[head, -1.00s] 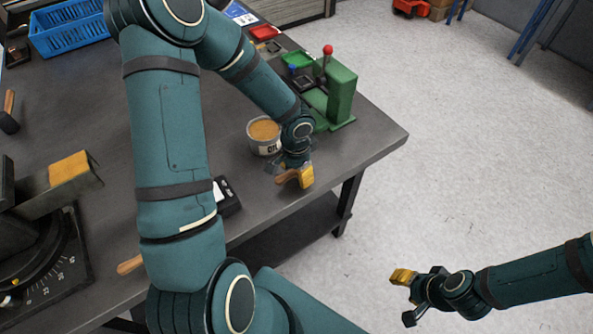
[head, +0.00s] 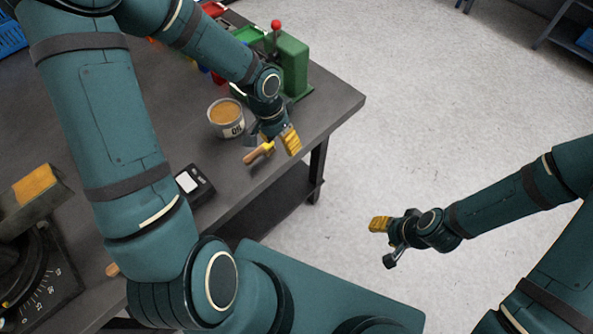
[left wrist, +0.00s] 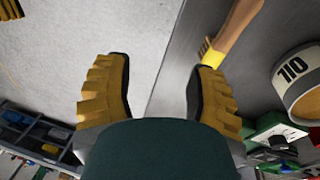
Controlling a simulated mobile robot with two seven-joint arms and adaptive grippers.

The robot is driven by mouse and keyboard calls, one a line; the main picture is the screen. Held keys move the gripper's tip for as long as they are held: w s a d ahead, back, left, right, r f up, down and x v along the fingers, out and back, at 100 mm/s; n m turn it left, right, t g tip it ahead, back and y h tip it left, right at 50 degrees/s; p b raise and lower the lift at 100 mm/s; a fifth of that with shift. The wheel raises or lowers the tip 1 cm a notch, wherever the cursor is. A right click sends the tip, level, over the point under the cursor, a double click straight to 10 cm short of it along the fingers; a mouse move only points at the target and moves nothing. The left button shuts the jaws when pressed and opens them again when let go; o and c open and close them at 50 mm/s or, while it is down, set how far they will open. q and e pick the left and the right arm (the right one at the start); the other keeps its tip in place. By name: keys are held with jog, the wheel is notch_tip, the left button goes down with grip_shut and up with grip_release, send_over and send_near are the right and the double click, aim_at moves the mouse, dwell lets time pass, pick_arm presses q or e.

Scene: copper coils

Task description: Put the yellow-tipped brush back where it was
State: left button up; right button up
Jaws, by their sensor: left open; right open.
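The brush has a wooden handle and a yellow band. My right gripper (head: 384,243) is open and empty over the floor.
An oil can (head: 226,118) stands just behind the brush. A green press with a red knob (head: 288,65) stands at the far corner. A black device with a white display (head: 190,184) lies to the left.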

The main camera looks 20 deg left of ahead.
pick_arm(q)
jog(key=s+d+f+n, duration=0.2)
jog(key=s+d+f, duration=0.1)
jog(key=d+f, duration=0.3)
jog(key=s+d+f+n+t+h, duration=0.1)
jog(key=s+d+f+n, duration=0.2)
jog(key=d+f, duration=0.3)
jog(key=shift+s+f+t+h, duration=0.15)
jog(key=shift+s+t+h, duration=0.15)
jog(key=shift+s, duration=0.45)
